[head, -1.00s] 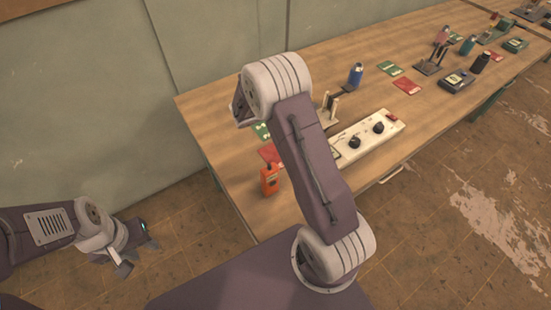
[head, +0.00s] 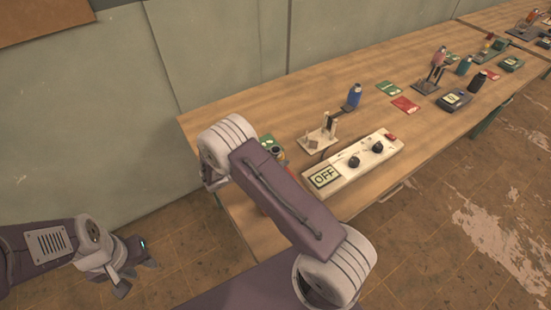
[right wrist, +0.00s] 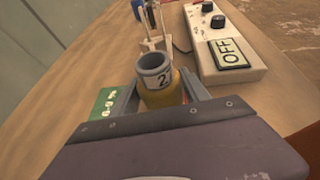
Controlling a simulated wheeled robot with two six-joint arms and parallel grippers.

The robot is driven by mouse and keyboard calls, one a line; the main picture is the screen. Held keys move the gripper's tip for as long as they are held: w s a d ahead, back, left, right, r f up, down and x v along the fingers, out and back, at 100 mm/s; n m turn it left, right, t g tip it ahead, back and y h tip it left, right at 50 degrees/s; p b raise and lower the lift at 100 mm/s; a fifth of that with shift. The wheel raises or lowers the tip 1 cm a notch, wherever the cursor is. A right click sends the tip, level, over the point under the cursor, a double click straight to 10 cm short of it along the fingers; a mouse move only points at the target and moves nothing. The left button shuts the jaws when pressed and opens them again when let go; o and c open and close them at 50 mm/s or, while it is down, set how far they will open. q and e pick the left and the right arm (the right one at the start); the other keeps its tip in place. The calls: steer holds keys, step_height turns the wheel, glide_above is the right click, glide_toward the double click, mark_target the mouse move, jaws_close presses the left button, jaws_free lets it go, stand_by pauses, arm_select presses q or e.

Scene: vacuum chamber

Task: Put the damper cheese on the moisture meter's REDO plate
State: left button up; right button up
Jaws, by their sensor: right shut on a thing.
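My right gripper (right wrist: 162,92) is shut on a yellow cheese (right wrist: 162,97) with a grey tube top and a label reading 2. It holds the cheese upright near the left end of the bench. A green plate (right wrist: 107,104) marked "6-9 %" lies left of the gripper. An orange-red patch (right wrist: 306,143) shows at the right edge of the wrist view; I cannot tell whether it is a plate or the meter. My left gripper (head: 135,275) is open and empty, off the bench.
A white switch panel (head: 352,160) with black knobs and an OFF sign lies beyond my right arm. A stand (head: 320,138) and a blue cheese (head: 355,96) are behind it. Further right are green and red cards (head: 405,104), dark meters (head: 453,101) and bottles. Bare wood lies between.

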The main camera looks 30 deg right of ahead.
steer(key=shift+w+f, duration=0.1)
steer(key=shift+f, duration=0.3)
steer(key=shift+f, duration=0.2)
steer(key=o, duration=1.6)
steer(key=shift+r, duration=0.1)
steer(key=shift+r, duration=0.2)
steer(key=b+v, duration=0.1)
steer(key=v, duration=1.1)
